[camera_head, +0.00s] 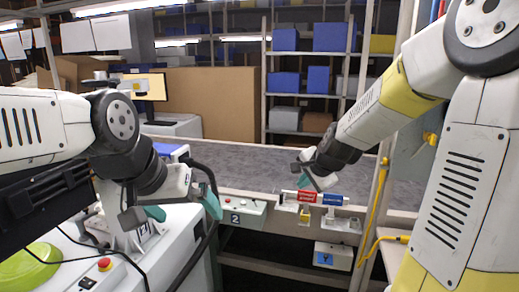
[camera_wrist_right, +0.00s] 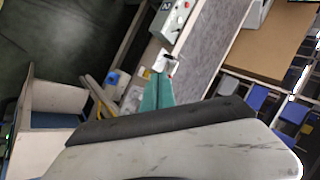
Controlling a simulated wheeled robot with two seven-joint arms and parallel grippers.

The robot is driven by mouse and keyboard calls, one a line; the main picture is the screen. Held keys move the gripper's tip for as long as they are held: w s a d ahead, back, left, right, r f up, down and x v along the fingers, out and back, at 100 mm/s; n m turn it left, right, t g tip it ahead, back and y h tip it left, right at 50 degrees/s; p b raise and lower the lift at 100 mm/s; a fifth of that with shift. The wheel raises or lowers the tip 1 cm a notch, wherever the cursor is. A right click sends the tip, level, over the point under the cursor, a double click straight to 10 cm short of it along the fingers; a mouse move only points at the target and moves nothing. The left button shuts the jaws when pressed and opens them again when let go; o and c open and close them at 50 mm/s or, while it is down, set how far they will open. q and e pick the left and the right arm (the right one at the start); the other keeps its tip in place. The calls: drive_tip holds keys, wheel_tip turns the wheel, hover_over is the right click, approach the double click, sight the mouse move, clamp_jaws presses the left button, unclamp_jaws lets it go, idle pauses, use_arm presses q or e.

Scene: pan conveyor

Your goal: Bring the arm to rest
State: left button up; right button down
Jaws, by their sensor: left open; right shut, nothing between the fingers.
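My left arm comes in from the left of the head view, and its gripper (camera_head: 182,211) is open, with its teal fingertips apart and nothing between them. It hangs above the white machine at the lower left. My right arm reaches down from the upper right, and its gripper (camera_head: 304,181) is by the conveyor's front edge, just above the red and blue labels. In the right wrist view its teal fingers (camera_wrist_right: 157,96) are together with nothing held. They point toward the conveyor edge.
The grey conveyor (camera_head: 250,174) runs across the middle and its visible belt is bare. A control box (camera_head: 241,211) is on its front. A green round item (camera_head: 28,268) lies on the white machine (camera_head: 160,262) at lower left. Shelves with blue bins (camera_head: 331,37) stand behind.

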drive_tip(key=s+r+n, duration=0.2)
drive_tip(key=s+n, duration=0.2)
drive_tip(key=s, duration=0.4)
drive_tip(key=s+r+n+g, duration=0.1)
drive_tip(key=s+n, duration=0.3)
drive_tip(key=s, duration=0.4)
drive_tip(key=s+d+r+n+g, duration=0.1)
drive_tip(key=s+r+n, duration=0.2)
drive_tip(key=s, duration=0.5)
drive_tip(key=shift+s+r+n, duration=0.4)
drive_tip(key=shift+r, duration=0.2)
